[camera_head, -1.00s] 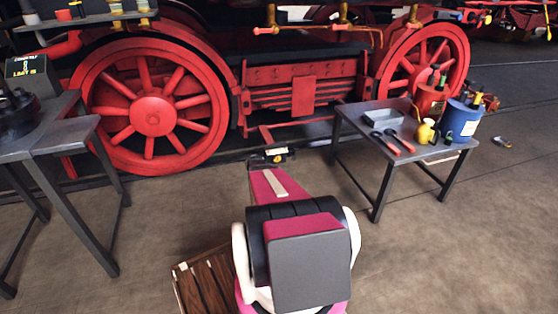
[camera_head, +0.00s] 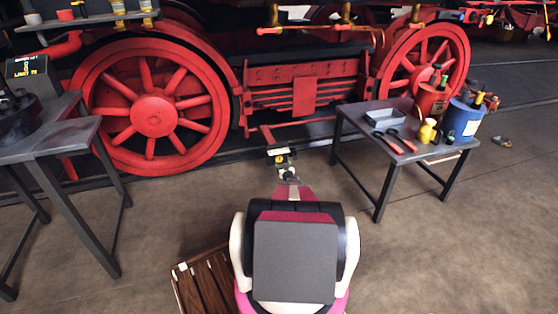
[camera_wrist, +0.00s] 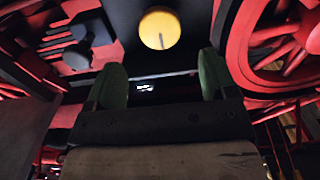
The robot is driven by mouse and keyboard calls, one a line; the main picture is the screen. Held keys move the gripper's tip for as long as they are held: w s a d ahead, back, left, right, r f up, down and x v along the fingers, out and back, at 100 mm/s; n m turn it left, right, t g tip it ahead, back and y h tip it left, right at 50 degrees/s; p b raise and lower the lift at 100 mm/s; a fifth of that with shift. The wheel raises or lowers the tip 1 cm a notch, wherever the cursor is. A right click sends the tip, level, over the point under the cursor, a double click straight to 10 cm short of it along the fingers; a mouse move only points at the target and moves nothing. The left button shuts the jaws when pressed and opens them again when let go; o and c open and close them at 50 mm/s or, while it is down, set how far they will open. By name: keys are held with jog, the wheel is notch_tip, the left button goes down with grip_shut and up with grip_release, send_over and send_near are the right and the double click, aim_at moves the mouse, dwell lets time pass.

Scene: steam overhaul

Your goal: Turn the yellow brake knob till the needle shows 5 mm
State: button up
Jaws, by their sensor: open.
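The yellow knob (camera_wrist: 159,28) shows as a round disc at the top of the wrist view, on a dark housing. My gripper (camera_wrist: 161,80) is open and empty, with its two green-tipped fingers apart. The knob appears ahead of the fingers, near the middle of the gap between them, and I see no contact. In the head view a small box with a pale face (camera_head: 278,151) stands low beside the locomotive, just past the end of my arm. Its needle is too small to read, and the knob is not clear there.
Red spoked wheels (camera_head: 152,115) and a red frame stand behind. A grey table (camera_head: 378,195) with tools and cans stands at right, another grey table (camera_head: 62,140) at left. A wooden slatted crate (camera_head: 205,283) lies near my base. The floor between the tables is mostly clear.

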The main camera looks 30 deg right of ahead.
aim_at(279, 159)
jog(key=x, duration=0.8)
jog(key=shift+a, duration=0.1)
jog(key=c, duration=0.9)
